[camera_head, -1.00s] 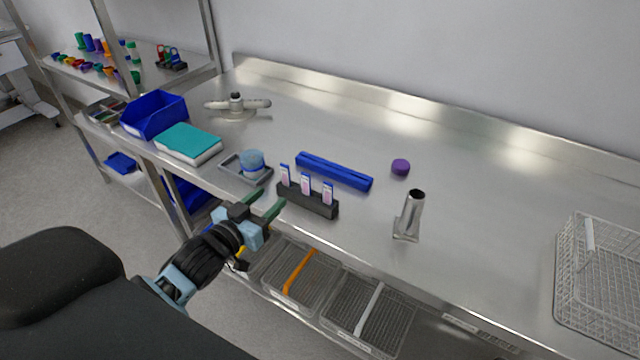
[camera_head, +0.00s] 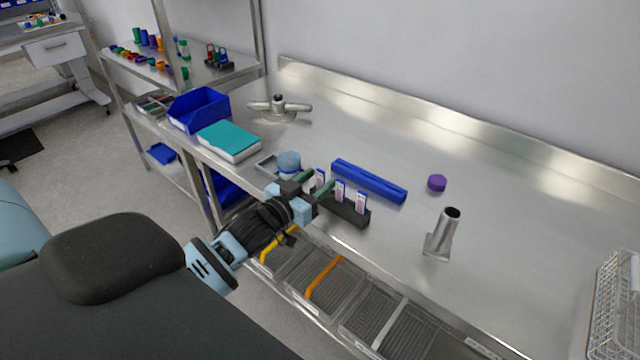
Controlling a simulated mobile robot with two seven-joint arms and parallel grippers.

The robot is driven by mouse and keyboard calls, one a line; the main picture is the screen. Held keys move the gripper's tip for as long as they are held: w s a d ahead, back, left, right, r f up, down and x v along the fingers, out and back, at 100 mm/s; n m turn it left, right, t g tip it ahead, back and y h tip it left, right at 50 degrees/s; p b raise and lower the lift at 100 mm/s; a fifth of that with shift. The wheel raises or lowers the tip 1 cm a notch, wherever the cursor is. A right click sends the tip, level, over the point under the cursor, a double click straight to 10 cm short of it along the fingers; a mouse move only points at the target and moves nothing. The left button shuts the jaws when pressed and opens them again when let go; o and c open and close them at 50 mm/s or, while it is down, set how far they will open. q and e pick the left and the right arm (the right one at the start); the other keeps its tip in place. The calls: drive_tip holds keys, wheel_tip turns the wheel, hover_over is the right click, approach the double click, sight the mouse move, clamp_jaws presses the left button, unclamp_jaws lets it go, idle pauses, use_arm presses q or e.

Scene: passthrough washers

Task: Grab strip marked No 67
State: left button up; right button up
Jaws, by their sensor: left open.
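Three upright strips stand in a black holder (camera_head: 350,212) near the front edge of the steel bench. They are the left strip (camera_head: 320,178), the middle strip (camera_head: 340,191) and the right strip (camera_head: 361,203), each white and pink with a blue top. Their markings are too small to read, so I cannot tell which is No 67. My left gripper (camera_head: 316,186) is open, its green fingers at the left end of the holder, close to the left strip. Whether it touches is unclear. It hides part of the holder. My right gripper is not in view.
Behind the holder lies a long blue block (camera_head: 368,181). A blue-lidded tub (camera_head: 289,162) stands just left of my gripper. A metal tube stand (camera_head: 441,234), a purple cap (camera_head: 437,183) and a wire basket (camera_head: 617,305) are to the right. The bench's back is mostly clear.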

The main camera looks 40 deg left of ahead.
sight(320, 175)
use_arm(q)
drive_tip(key=shift+w+d, duration=0.15)
drive_tip(key=shift+w, duration=1.75)
clamp_jaws()
drive_tip(key=shift+r, duration=0.55)
drive_tip(key=s+d+r, duration=0.2)
drive_tip(key=s, duration=0.5)
drive_tip(key=s+d+r, duration=0.1)
drive_tip(key=s+d, duration=0.2)
drive_tip(key=s, duration=0.5)
drive_tip(key=shift+r, duration=0.35)
